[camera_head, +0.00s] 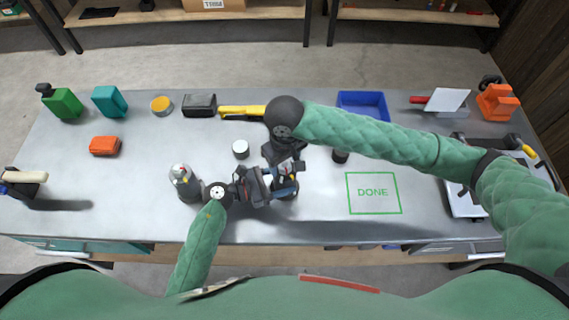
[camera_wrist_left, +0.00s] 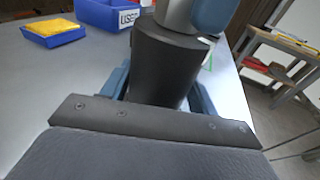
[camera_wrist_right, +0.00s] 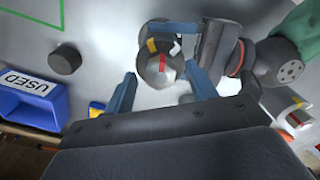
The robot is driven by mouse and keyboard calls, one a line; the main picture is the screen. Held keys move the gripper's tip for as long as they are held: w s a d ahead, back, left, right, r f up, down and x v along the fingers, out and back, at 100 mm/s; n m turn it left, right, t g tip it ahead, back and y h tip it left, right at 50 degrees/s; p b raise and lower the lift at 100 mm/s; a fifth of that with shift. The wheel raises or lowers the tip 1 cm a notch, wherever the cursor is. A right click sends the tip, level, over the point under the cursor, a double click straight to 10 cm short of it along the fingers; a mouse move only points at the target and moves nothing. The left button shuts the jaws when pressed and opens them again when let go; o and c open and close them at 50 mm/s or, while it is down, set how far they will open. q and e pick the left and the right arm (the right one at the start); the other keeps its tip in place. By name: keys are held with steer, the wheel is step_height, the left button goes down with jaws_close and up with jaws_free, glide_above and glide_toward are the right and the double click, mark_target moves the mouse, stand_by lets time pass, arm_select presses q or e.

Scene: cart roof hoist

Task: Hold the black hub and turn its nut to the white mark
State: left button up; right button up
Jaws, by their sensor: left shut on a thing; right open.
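The black hub (camera_wrist_left: 165,70) stands upright on the table between the blue fingers of my left gripper (camera_wrist_left: 163,95), which is shut on it. In the head view my left gripper (camera_head: 285,188) partly covers the hub. The silver nut (camera_wrist_right: 161,72) sits on top of the hub and has a red stripe. On the hub's rim beside the nut are a white mark (camera_wrist_right: 174,46) and a yellow mark (camera_wrist_right: 152,45). The red stripe is not lined up with the white mark. My right gripper (camera_wrist_right: 160,85) is open above the hub, its fingers on either side of the nut.
A grey bottle-like item (camera_head: 185,184) stands left of my left gripper. A white-topped cylinder (camera_head: 240,149) and a dark cylinder (camera_head: 340,156) stand close by. A blue USED bin (camera_wrist_right: 28,108) is behind. The green DONE outline (camera_head: 373,210) is empty.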

steer(key=shift+n, duration=1.2)
steer(key=c, duration=0.9)
steer(key=shift+o, duration=0.2)
steer(key=shift+m, duration=1.2)
steer(key=shift+m, duration=1.2)
